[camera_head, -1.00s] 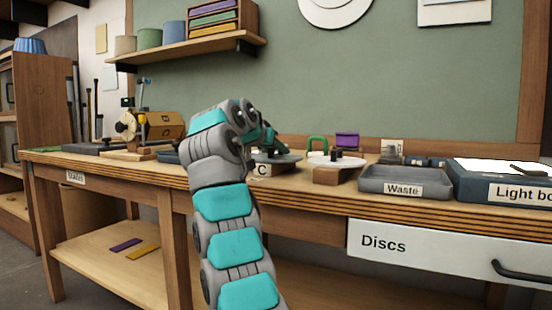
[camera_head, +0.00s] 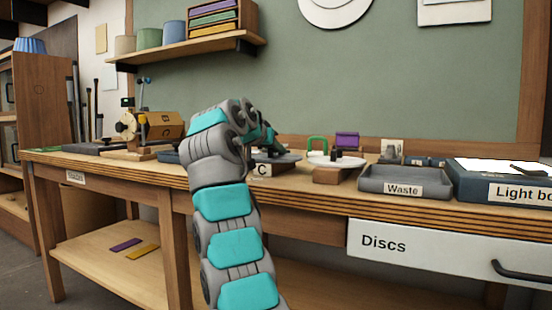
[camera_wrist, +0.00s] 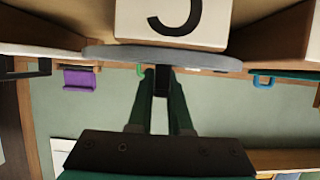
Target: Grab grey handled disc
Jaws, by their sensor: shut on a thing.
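The grey handled disc (camera_head: 287,158) lies on the stand labelled C (camera_head: 262,170) on the workbench, partly hidden by my arm in the head view. In the wrist view the grey disc (camera_wrist: 110,53) shows edge-on as a thin plate against the stand with the letter (camera_wrist: 175,14). My gripper (camera_wrist: 161,80) is shut on the disc's dark upright handle. In the head view my gripper (camera_head: 268,140) is at the disc, its fingertips mostly hidden. The disc appears to touch the stand; I cannot tell of any gap.
Right of it are a wooden stand (camera_head: 335,175), a green handle (camera_head: 317,143), a purple handle (camera_head: 347,140) and the Waste tray (camera_head: 403,183). A light box (camera_head: 500,187) stands far right. A wooden machine (camera_head: 160,126) is on the left. The Discs drawer (camera_head: 430,248) is shut.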

